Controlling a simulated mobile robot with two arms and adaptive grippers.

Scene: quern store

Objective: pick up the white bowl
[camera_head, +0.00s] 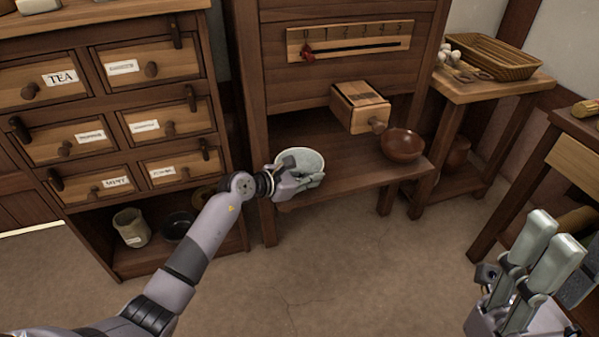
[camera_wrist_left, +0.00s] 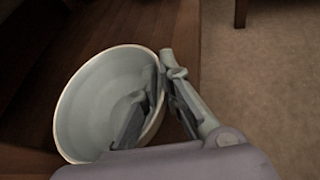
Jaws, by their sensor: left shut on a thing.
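The white bowl (camera_head: 304,158) is at the front left edge of the low wooden shelf (camera_head: 345,165) in the head view. My left gripper (camera_head: 300,182) is shut on its near side. In the left wrist view the bowl (camera_wrist_left: 88,105) looks tilted, with its rim between the fingers of my left gripper (camera_wrist_left: 158,95): one finger inside, one outside. I cannot tell whether the bowl touches the shelf. My right gripper (camera_head: 545,255) is at the lower right of the head view, away from the bowl, with nothing seen in it; its opening is unclear.
A brown bowl (camera_head: 402,144) stands at the shelf's right end. A small drawer (camera_head: 360,107) juts out above the shelf. A labelled drawer cabinet (camera_head: 110,100) is on the left, and a side table with a wicker basket (camera_head: 488,56) on the right. The floor in front is clear.

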